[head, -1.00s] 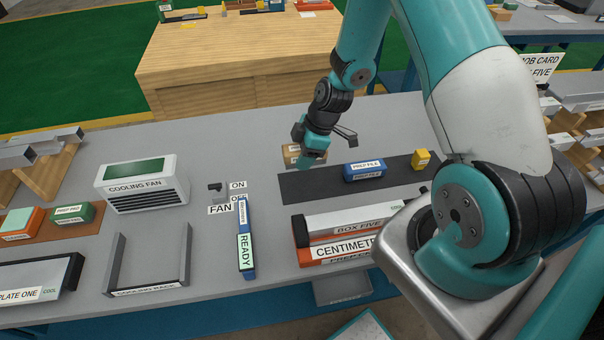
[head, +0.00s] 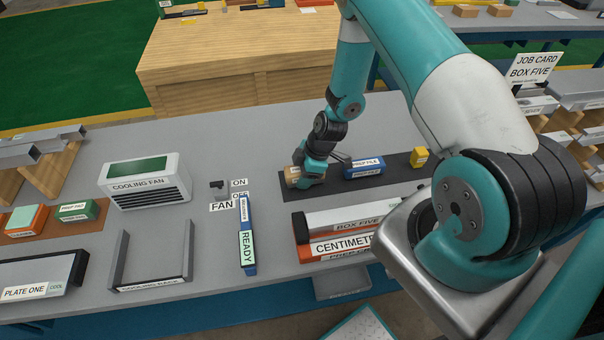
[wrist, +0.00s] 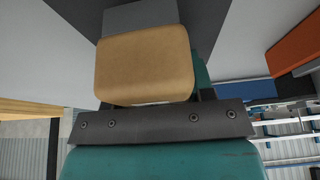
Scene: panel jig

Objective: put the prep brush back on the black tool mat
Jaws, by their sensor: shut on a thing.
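The prep brush shows as a tan block (head: 292,177) with a pale label in the head view, at the left end of the black tool mat (head: 325,190). In the wrist view its tan body (wrist: 145,65) fills the middle, with a grey part (wrist: 138,16) beyond it. My gripper (head: 303,176) is shut on the brush and partly hides it. The dark strip of the mat (wrist: 205,22) shows behind the brush in the wrist view. I cannot tell whether the brush touches the mat.
A blue prep file (head: 364,168) and a small yellow block (head: 418,157) sit on the mat to the right. The box five and centimetre stack (head: 345,235) stands in front. The fan switch (head: 218,187) and a blue ready marker (head: 247,240) are to the left.

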